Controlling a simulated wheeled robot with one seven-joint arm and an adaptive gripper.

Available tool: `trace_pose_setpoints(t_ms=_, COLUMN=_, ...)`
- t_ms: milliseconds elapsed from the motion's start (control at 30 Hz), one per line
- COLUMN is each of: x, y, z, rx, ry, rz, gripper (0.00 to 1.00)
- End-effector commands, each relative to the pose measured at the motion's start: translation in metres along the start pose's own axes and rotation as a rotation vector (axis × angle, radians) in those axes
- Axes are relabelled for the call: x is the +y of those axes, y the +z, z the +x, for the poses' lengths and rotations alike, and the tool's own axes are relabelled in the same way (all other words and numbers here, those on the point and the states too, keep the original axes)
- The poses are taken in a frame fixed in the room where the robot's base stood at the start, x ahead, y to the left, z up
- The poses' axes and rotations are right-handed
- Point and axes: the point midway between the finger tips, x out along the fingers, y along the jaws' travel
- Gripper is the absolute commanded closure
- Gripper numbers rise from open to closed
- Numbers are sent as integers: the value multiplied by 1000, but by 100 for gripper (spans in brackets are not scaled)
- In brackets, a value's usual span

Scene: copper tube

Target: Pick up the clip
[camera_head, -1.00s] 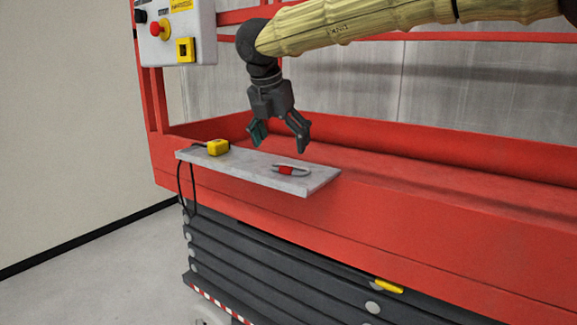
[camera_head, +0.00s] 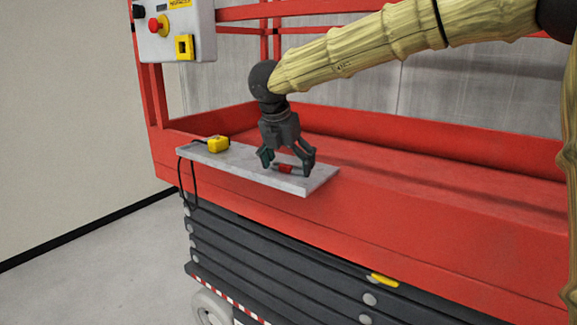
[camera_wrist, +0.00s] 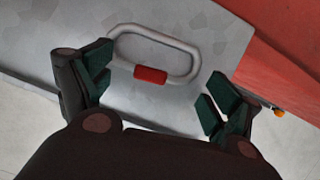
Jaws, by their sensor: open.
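The clip (camera_head: 284,169) is a grey oval ring with a red sleeve. It lies flat on a grey shelf (camera_head: 232,163) fixed to the red lift. In the wrist view the clip (camera_wrist: 151,75) lies ahead of and between the spread fingers, with its red part nearest the palm. My gripper (camera_head: 287,168) is open and empty, pointing down over the clip, with a finger at either side of it. The green finger pads (camera_wrist: 160,93) do not appear to touch the clip. In the head view the fingers partly hide the clip's ends.
A yellow box (camera_head: 218,144) with a black cable sits at the shelf's left end. A control panel (camera_head: 174,30) with a red button hangs at upper left. The red platform wall (camera_head: 400,137) rises behind the shelf. The shelf's front edge is open.

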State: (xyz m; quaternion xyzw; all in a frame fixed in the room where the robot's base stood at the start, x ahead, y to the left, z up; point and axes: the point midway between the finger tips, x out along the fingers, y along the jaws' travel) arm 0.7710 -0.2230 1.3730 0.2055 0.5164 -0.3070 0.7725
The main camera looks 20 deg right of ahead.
Motion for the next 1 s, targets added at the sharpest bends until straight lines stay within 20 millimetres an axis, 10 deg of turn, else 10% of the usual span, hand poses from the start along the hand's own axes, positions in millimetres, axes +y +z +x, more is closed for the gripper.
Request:
trace_pose_setpoints(t_ms=100, x=0, y=0, z=0, rx=0, ry=0, rz=0, gripper=13)
trace_pose_setpoints(t_ms=533, x=0, y=0, z=1, rx=1, ry=0, rz=0, gripper=92)
trace_pose_setpoints(t_ms=1000, x=1, y=4, z=-9, rx=-1, ry=2, rz=1, gripper=94)
